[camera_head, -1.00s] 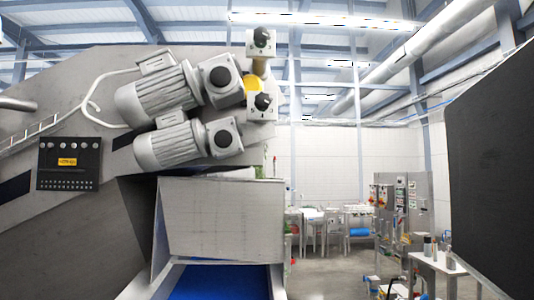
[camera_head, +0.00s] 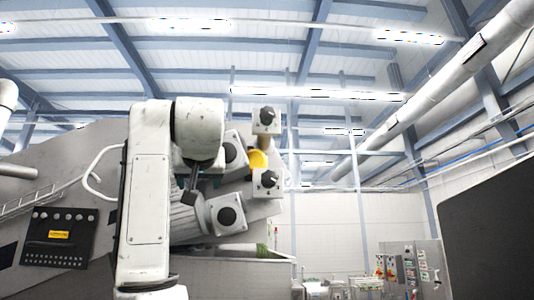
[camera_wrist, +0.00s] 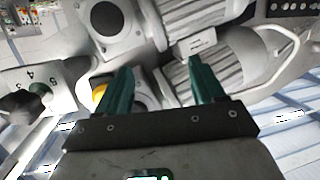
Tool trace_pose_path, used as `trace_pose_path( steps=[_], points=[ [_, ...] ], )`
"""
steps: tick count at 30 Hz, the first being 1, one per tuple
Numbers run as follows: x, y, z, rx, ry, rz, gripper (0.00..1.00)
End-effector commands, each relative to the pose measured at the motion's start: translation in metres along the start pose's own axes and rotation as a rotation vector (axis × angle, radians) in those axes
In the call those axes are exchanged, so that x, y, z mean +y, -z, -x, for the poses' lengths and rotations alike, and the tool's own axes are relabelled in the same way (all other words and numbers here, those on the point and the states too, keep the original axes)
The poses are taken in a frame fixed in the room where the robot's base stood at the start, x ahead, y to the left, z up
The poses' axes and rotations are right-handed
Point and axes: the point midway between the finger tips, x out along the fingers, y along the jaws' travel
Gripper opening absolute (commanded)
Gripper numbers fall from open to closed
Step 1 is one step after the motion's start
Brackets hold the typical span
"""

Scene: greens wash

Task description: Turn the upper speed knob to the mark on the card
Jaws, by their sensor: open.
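The upper speed knob (camera_head: 266,115) is a black knob on a pale box, right of my arm in the head view. A lower, similar knob (camera_head: 268,180) sits beneath it on its own box with numerals. In the wrist view, a knob box with numerals (camera_wrist: 40,87) shows at the left edge, probably the lower one. My gripper (camera_wrist: 157,68) has two green fingers spread apart with nothing held between them. Both fingers are clear of that knob box. In the head view my arm is raised left of the knobs. I cannot make out a card with a mark.
Grey motors (camera_head: 200,222) with square end housings sit close to the knobs, partly behind my arm. A yellow round part (camera_head: 257,160) lies between the two knob boxes. A black control panel (camera_head: 62,237) is at the left, and a dark panel (camera_head: 490,190) stands at the right.

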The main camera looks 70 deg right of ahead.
Motion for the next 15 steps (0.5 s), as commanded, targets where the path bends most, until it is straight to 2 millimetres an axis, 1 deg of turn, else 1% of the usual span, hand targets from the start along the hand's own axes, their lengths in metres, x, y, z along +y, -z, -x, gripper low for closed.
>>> trace_pose_path(
  steps=[1,2,3,6,9,10,12,15],
  points=[
    [0.024,0.031,0.023,0.039,-0.031,-0.031,0.68],
    [0.036,0.045,0.035,0.056,-0.047,-0.045,0.68],
    [0.052,0.063,0.052,0.079,-0.069,-0.065,0.68],
    [0.088,0.098,0.090,0.128,-0.118,-0.108,0.68],
    [0.116,0.121,0.122,0.165,-0.154,-0.142,0.68],
    [0.123,0.126,0.130,0.174,-0.163,-0.150,0.68],
    [0.134,0.135,0.144,0.188,-0.179,-0.164,0.68],
    [0.143,0.141,0.154,0.199,-0.190,-0.174,0.68]
  ],
)
